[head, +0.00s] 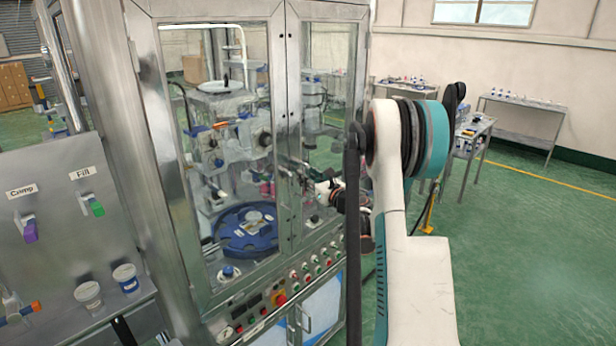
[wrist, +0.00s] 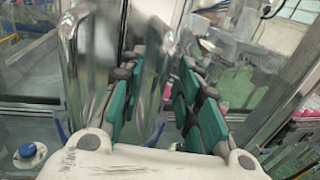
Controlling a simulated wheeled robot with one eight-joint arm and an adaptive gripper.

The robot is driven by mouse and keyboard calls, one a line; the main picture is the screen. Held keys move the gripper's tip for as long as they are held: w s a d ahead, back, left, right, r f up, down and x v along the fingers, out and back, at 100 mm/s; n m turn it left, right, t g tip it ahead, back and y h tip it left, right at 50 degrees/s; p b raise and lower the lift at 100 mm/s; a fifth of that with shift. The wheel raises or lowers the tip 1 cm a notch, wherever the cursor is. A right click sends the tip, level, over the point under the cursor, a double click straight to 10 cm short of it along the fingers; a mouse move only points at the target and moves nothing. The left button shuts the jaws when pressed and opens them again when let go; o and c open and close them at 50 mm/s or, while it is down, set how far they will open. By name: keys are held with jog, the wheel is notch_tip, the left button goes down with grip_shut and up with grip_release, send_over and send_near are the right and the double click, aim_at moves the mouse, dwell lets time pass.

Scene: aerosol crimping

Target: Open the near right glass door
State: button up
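The near right glass door (head: 328,110) is the narrower right-hand panel of the metal-framed machine. It looks closed beside the wider left glass door (head: 225,150). My gripper (head: 324,186) is low in front of the right door, partly hidden by my arm. In the wrist view, my gripper (wrist: 162,75) has its teal-padded fingers spread apart. An upright shiny metal handle (wrist: 153,78) stands between them; I cannot tell whether a finger touches it. A second upright shiny handle (wrist: 85,70) stands left of the left finger.
Behind the glass is a blue round turntable (head: 245,232). Below the doors is a control panel with several buttons and a red knob (head: 280,298). A side panel (head: 60,185) stands at left. Green floor (head: 530,240) is open at right, with tables behind.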

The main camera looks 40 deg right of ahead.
jog(key=shift+w, duration=0.25)
grip_shut()
